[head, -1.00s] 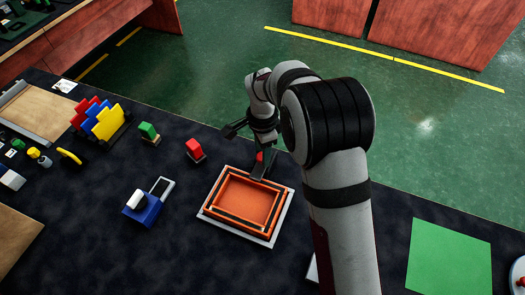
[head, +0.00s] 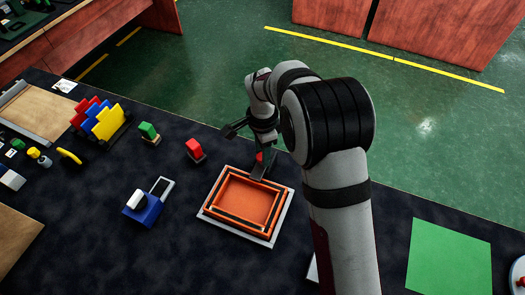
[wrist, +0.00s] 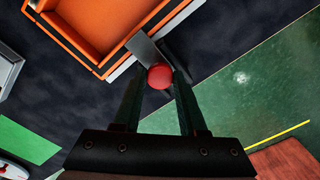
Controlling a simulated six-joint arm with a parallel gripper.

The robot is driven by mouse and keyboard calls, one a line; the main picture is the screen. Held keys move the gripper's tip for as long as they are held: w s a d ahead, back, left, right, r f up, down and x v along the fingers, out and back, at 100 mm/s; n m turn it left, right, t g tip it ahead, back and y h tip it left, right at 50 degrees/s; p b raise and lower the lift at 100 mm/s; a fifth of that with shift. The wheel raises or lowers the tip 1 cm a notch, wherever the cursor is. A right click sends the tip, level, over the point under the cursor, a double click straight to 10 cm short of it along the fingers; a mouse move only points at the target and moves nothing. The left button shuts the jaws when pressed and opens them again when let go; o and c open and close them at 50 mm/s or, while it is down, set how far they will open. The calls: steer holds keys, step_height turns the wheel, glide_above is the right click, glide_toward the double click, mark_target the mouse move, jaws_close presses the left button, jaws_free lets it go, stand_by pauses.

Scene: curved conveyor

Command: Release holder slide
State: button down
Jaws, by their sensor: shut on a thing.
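A red round knob (wrist: 160,76) sits between the fingertips of my gripper (wrist: 158,84) in the wrist view. My gripper is shut on the knob. The orange tray (head: 226,227) lies in a pale frame on the dark table.
A red block (head: 194,149) and a green block (head: 148,131) stand left of the tray. A blue block with a white top (head: 147,213) is nearer. A green sheet (head: 449,262) lies at the right. The table's back edge is close behind my gripper.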

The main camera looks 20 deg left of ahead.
stand_by(0.4)
steer(key=shift+w, duration=1.8)
steer(key=shift+c, duration=2.2)
jaws_free()
step_height(320, 180, up, 16)
steer(key=shift+s+f, duration=0.1)
